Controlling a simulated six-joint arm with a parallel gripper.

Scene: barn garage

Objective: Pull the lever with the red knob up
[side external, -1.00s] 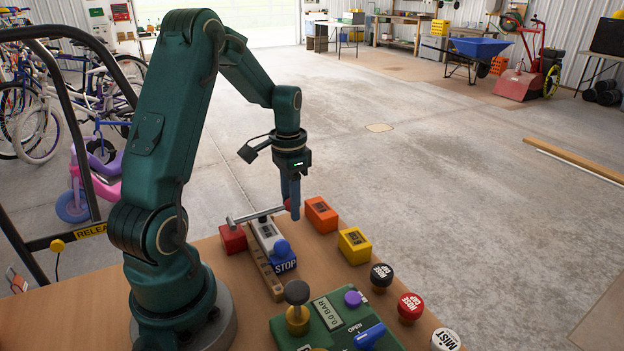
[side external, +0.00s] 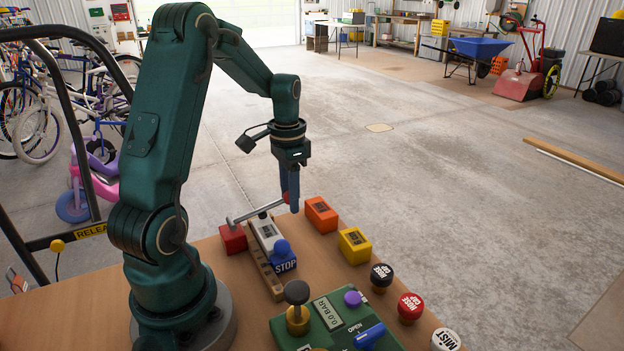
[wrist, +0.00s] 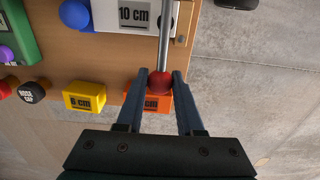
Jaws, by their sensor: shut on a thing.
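The lever is a grey metal rod (side external: 258,211) that runs from a red block (side external: 233,238) on the table to a red knob (wrist: 159,82) at its free end. In the side view the rod slopes up slightly towards the knob. My gripper (wrist: 160,76) is shut on the red knob, with one finger on each side of it. In the side view my gripper (side external: 291,204) points down, and its fingers hide most of the knob.
An orange block (side external: 321,214) and a yellow block (side external: 354,245) sit close by on the right. A green panel (side external: 330,325) and several round caps stand nearer the camera.

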